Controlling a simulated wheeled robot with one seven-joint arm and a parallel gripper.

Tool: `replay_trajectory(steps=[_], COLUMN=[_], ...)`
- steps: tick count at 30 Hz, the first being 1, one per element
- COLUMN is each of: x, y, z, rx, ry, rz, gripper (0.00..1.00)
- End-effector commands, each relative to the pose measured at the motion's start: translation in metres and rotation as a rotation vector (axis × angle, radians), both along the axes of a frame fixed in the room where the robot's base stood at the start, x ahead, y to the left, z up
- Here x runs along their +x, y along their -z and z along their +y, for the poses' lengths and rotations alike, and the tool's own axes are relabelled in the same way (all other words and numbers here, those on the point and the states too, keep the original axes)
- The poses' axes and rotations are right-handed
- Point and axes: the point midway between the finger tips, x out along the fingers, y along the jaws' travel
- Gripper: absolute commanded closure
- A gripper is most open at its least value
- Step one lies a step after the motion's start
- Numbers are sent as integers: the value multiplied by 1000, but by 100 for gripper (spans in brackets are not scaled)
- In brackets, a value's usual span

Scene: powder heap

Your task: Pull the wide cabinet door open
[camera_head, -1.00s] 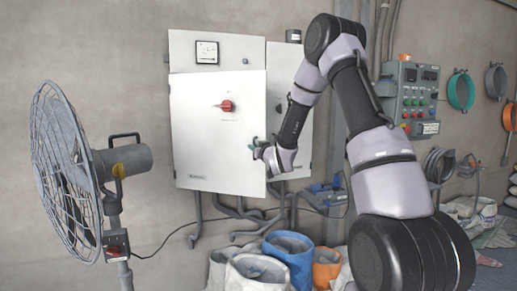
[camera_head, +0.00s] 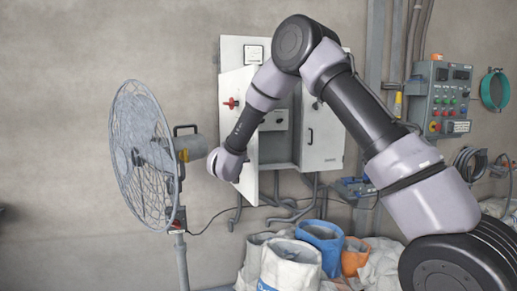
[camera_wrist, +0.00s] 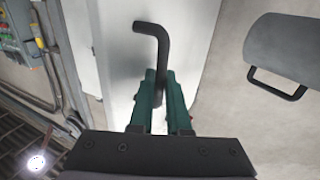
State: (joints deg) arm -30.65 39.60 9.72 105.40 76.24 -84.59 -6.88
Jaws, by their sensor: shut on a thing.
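The wide cabinet door (camera_head: 233,92) is white with a red rotary switch (camera_head: 231,103) and stands swung well out from the cabinet (camera_head: 285,167), hinged on its left side. The cabinet's inside shows behind it. In the wrist view the door's white face (camera_wrist: 120,60) fills the middle, with a dark bent handle (camera_wrist: 153,32) on it. My gripper (camera_wrist: 160,85) has its two green fingers shut on this handle. In the head view my gripper is hidden behind my wrist at the door's free edge.
A pedestal fan (camera_head: 140,155) stands left of the door, close to my wrist. Its grey motor and black carrying handle (camera_wrist: 278,84) show in the wrist view. Sacks (camera_head: 290,265) and buckets (camera_head: 320,240) stand below the cabinet. A control box (camera_head: 440,98) hangs on the right.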

Motion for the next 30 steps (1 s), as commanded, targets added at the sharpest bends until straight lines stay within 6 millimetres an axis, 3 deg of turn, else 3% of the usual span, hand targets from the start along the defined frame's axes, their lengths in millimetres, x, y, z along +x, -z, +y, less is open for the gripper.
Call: replay_trajectory(steps=[3, 9, 23, 24, 25, 30], x=[-2, -4, -4, -4, -4, -5], y=[-3, -4, -5, -5, -5, -3], z=[19, 32, 35, 35, 35, 35], rx=[2, 1, 1, 1, 1, 1], ry=[38, 82, 95, 95, 95, 94], rz=[-7, -8, -11, -11, -11, -7], gripper=[100, 100, 100, 77, 73, 73])
